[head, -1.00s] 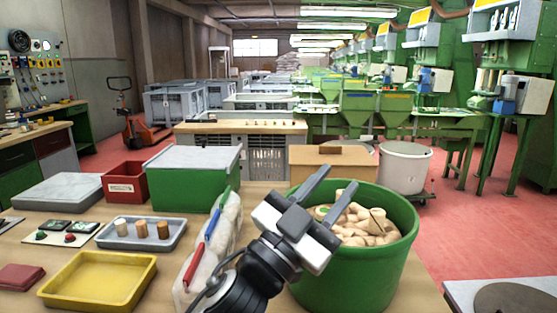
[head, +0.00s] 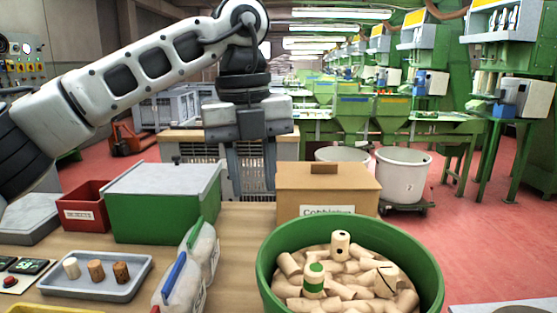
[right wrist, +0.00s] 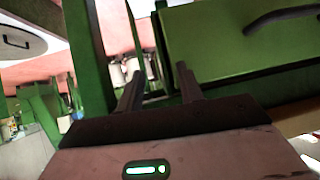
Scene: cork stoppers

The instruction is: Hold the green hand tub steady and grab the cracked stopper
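The green hand tub (head: 433,265) stands at the front right of the table in the head view, full of pale stoppers. A stopper with a dark crack line (head: 386,281) lies on the heap's right side. The tub's lower part is cut off.
A cardboard box (head: 328,188) stands behind the tub. Left are a green box with a grey lid (head: 160,215), a red bin (head: 84,208), a grey tray (head: 130,287) with three stoppers and clear bags (head: 187,275). A white bucket (head: 403,178) stands beyond the table.

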